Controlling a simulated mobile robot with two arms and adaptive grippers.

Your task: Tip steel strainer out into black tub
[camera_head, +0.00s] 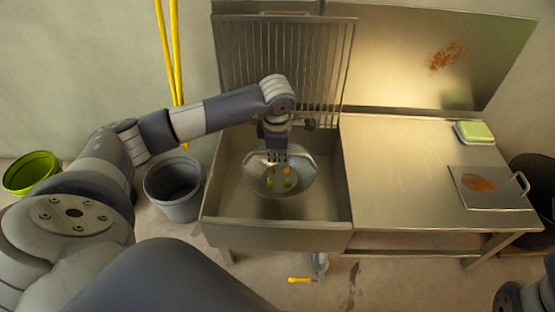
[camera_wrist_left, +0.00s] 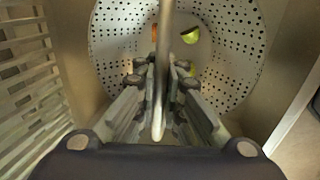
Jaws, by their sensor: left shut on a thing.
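The steel strainer (camera_head: 301,185) is a round perforated bowl, in or just above the sink basin in the head view. It holds a few small green and orange pieces. My left gripper (camera_head: 277,158) reaches down over it. In the left wrist view the strainer (camera_wrist_left: 112,38) lies beyond the fingers, and my left gripper (camera_wrist_left: 160,85) is shut on its rod-like handle (camera_wrist_left: 163,45). I cannot tell whether the bowl touches the basin floor. A black tub (camera_head: 543,168) stands on the floor at the far right, partly cut off by the frame. My right gripper is not visible.
The sink (camera_head: 225,205) has a ribbed drainer upright behind it. The steel table (camera_head: 395,165) to its right holds a green sponge-like block (camera_head: 474,131) and a rust-stained plate with a handle (camera_head: 485,196). A grey bucket (camera_head: 174,200) and a lime bucket (camera_head: 32,172) stand left.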

